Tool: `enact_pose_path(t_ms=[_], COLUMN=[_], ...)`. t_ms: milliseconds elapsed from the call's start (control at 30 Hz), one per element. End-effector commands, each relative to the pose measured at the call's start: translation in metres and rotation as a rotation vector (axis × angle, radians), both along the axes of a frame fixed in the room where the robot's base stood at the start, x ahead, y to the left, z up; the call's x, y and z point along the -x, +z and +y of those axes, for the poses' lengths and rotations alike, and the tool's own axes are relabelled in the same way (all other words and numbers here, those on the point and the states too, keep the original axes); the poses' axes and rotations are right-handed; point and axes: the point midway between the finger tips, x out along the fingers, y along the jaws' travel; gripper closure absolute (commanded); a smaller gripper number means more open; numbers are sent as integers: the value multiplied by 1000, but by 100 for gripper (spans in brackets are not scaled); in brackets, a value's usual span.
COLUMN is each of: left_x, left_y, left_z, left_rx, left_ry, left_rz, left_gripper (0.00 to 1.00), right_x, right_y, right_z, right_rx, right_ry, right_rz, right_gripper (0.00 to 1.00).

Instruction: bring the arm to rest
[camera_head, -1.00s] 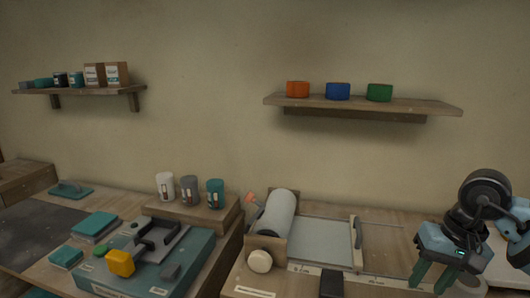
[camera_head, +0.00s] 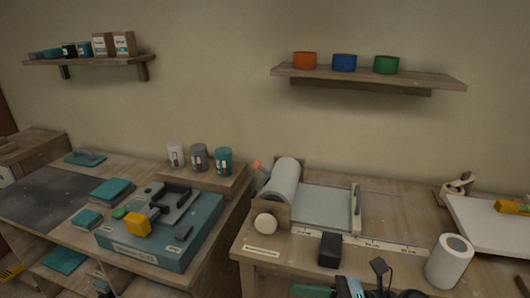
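Part of my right arm shows at the bottom edge, right of centre, as dark links and a green piece that looks like my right gripper (camera_head: 312,291). It is low in front of the right workbench (camera_head: 250,262) and mostly cut off by the frame. I cannot see whether its fingers are open or shut, or whether they hold anything. My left gripper cannot be made out in this view.
The right bench carries a roller device (camera_head: 284,185), a black block (camera_head: 330,250), a white cylinder (camera_head: 447,265) and a white board (camera_head: 495,225). A teal case (camera_head: 160,245) lies on the left bench. A wall shelf (camera_head: 370,79) holds orange, blue and green pots.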

Motion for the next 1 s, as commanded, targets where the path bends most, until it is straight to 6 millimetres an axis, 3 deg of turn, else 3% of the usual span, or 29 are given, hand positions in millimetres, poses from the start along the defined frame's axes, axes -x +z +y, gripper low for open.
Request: enact_pose_path(t_ms=[133, 267, 467, 667, 800, 900, 933, 1000], left_x=[-7, -12, -20, -27, -32, -34, -34, -35], left_y=[9, 15, 24, 33, 39, 41, 42, 43], left_z=[1, 1, 2, 3, 3, 3, 4, 4], left_rx=[0, -1, -3, -5, -5, -6, -7, -7], left_ry=[-1, -1, -2, -2, -3, -4, -3, -4], left_rz=[-20, -34, -56, -76, -90, -96, -97, -98], left_gripper=[52, 52, 52, 52, 52, 52, 52, 52], right_x=[0, -1, 16, 73, 135, 177, 187, 207], right_y=[-8, -31, -94, -177, -230, -256, -261, -271], right_z=[-4, -21, -58, -96, -116, -123, -125, -127], right_rx=[-254, -479, -849, -1269, -1587, -1778, 1814, 1781], right_ry=[-153, -285, -489, -712, -877, -974, 992, 969], right_rz=[420, 794, 1364, 1895, 2198, 2337, -2353, -2249], right_gripper=[64, 64, 64, 64, 64, 64, 64, 64])
